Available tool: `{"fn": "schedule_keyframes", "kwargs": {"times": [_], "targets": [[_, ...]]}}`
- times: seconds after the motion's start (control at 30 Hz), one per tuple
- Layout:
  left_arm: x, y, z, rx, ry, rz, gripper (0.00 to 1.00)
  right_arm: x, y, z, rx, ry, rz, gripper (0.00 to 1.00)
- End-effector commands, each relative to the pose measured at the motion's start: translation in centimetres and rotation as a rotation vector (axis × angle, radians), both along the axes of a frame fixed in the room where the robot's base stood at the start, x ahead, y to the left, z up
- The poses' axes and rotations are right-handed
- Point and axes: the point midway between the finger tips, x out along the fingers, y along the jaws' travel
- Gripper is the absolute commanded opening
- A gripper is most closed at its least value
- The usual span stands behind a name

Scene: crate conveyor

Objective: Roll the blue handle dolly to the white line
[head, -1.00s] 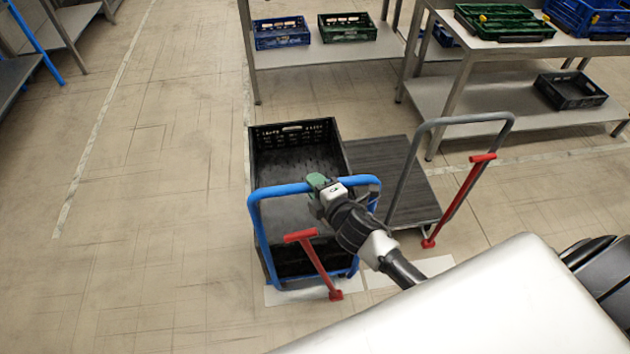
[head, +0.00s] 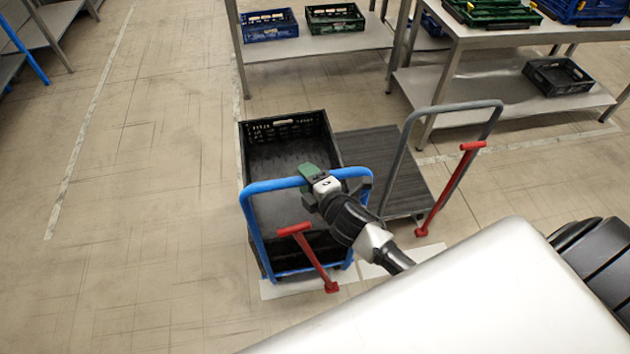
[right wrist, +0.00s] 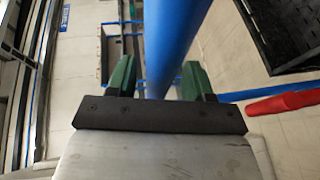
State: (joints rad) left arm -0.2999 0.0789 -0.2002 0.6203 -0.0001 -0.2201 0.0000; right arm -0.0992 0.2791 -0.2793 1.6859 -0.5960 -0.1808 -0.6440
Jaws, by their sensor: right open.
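The blue handle (head: 262,187) belongs to a dolly that carries a black crate (head: 322,128). My right gripper (head: 311,173) is at the top bar of this handle. In the right wrist view its green fingers (right wrist: 160,80) stand open on either side of the blue bar (right wrist: 172,35); I cannot tell whether they touch it. A long white line (head: 92,125) runs along the floor at the left, well away from the dolly. My left gripper is not in view.
A grey-handled dolly (head: 398,145) with an empty deck stands close at the right. Metal tables with crates stand behind, with a black crate (head: 557,77) on a low shelf. White floor patches (head: 282,289) lie by the blue dolly's near end. The floor at left is clear.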

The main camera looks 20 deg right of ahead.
Motion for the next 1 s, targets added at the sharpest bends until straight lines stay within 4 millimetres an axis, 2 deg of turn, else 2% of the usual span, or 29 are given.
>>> {"fn": "schedule_keyframes", "kwargs": {"times": [0.5, 0.7, 1.0], "targets": [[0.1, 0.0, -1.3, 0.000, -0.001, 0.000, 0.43, -8.7, -1.5, 1.4, 0.001, 0.002, 0.000, 0.52], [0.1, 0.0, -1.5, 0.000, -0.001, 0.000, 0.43, -10.1, -1.7, 1.8, 0.000, 0.001, -0.001, 0.52], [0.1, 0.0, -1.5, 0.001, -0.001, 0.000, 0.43, -10.2, -1.7, 1.9, 0.000, 0.000, 0.000, 0.52]]}}
